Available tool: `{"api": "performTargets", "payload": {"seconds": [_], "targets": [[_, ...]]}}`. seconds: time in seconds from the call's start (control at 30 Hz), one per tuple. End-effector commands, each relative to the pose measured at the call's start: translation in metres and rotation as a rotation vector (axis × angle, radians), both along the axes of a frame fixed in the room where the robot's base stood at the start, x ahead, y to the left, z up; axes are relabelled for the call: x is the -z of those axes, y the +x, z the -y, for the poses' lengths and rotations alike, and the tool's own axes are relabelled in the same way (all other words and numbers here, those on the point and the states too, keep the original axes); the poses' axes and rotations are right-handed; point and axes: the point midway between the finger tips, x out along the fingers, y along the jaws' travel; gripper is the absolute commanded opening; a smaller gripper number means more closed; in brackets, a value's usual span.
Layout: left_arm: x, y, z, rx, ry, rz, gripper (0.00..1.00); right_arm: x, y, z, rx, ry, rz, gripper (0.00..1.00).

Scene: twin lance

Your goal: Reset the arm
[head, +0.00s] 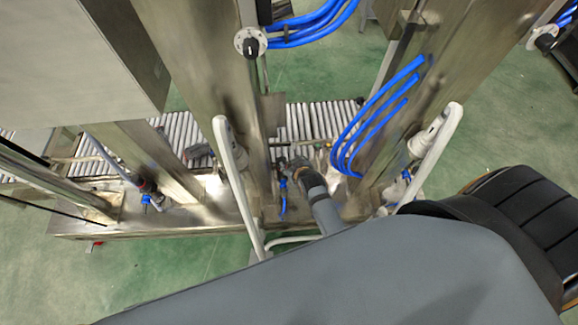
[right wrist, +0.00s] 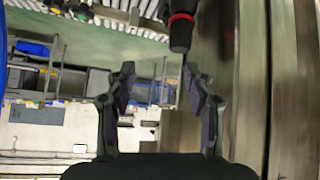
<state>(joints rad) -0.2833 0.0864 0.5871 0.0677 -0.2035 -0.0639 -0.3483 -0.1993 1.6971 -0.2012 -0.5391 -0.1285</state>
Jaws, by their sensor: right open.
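My right arm crosses the foreground of the head view, and its far end reaches between two metal columns. My right gripper (head: 284,168) is small and partly hidden there, above the metal ledge and near a blue valve handle (head: 282,205). In the right wrist view the two dark fingers of my right gripper (right wrist: 158,76) stand apart with nothing between them. A black cylinder with a red band (right wrist: 181,28) hangs just beyond the right fingertip; I cannot tell if they touch. My left gripper is not in view.
Metal columns (head: 205,60) rise on both sides of the gripper. White tube handles (head: 228,165) and blue hoses (head: 350,135) stand close by. A roller conveyor (head: 312,120) runs behind. The green floor (head: 125,285) is open at lower left.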

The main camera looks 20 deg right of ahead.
Motion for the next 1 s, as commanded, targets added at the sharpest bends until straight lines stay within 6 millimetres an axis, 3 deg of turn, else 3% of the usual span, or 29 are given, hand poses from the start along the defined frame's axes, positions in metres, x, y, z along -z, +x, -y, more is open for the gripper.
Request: {"api": "performTargets", "payload": {"seconds": [0.03,0.37,0.7,1.0], "targets": [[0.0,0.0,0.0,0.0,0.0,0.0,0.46,0.005,-0.011,-0.024,0.023,0.062,-0.023,0.53],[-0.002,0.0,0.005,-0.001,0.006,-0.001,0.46,0.006,-0.01,-0.024,0.023,0.062,-0.023,0.53],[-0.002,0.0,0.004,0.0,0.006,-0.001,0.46,0.039,0.032,-0.028,0.02,0.062,-0.015,0.53],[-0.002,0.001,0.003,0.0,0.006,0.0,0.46,0.061,0.05,-0.026,0.021,0.06,-0.018,0.53]]}}
